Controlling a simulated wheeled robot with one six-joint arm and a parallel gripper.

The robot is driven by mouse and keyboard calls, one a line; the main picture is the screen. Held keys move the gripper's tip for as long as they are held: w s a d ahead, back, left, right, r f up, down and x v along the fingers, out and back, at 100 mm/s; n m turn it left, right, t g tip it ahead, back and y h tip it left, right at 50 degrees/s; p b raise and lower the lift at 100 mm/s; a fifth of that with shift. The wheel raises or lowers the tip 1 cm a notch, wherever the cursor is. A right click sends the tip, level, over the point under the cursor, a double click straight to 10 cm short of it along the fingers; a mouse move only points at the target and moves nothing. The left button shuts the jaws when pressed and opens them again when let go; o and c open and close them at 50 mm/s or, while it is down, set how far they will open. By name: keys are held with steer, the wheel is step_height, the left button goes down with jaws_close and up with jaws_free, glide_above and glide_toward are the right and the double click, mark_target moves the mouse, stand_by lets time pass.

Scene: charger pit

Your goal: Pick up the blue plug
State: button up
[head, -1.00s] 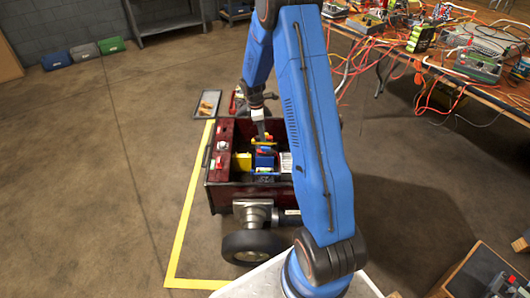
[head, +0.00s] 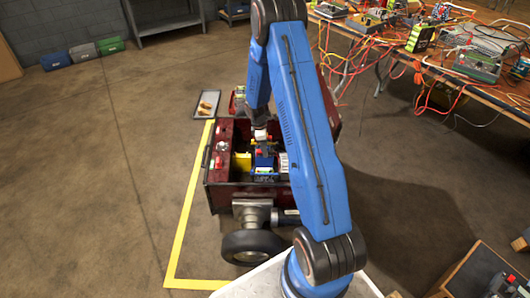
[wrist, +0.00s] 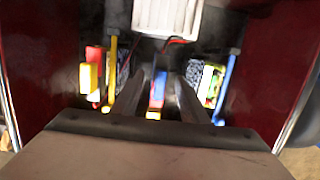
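A blue block, likely the blue plug (head: 264,162), sits in the open dark red box, right of a yellow block (head: 242,161). In the wrist view, a narrow blue shape (wrist: 158,90) with a yellow-white lower end shows between my finger tips. My gripper (head: 262,147) is over the box, just behind the blue block. In the wrist view, the two dark fingers of my gripper (wrist: 167,82) are apart, and I see no firm hold on anything. The wrist view is blurred, so I cannot tell whether the fingers touch the blue shape.
The dark red box (head: 221,198) has raised walls around its contents and a wheel (head: 252,245) at its near side. In the wrist view, a white ribbed block (wrist: 167,17) lies ahead, with colored parts on both sides. A cluttered bench (head: 470,80) stands at right.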

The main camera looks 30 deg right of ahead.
steer(key=shift+f, duration=0.2)
jaws_close()
steer(key=shift+r, duration=0.1)
step_height(320, 180, up, 10)
steer(key=shift+f, duration=0.1)
stand_by(0.4)
steer(key=shift+f, duration=0.15)
steer(key=shift+f, duration=1.75)
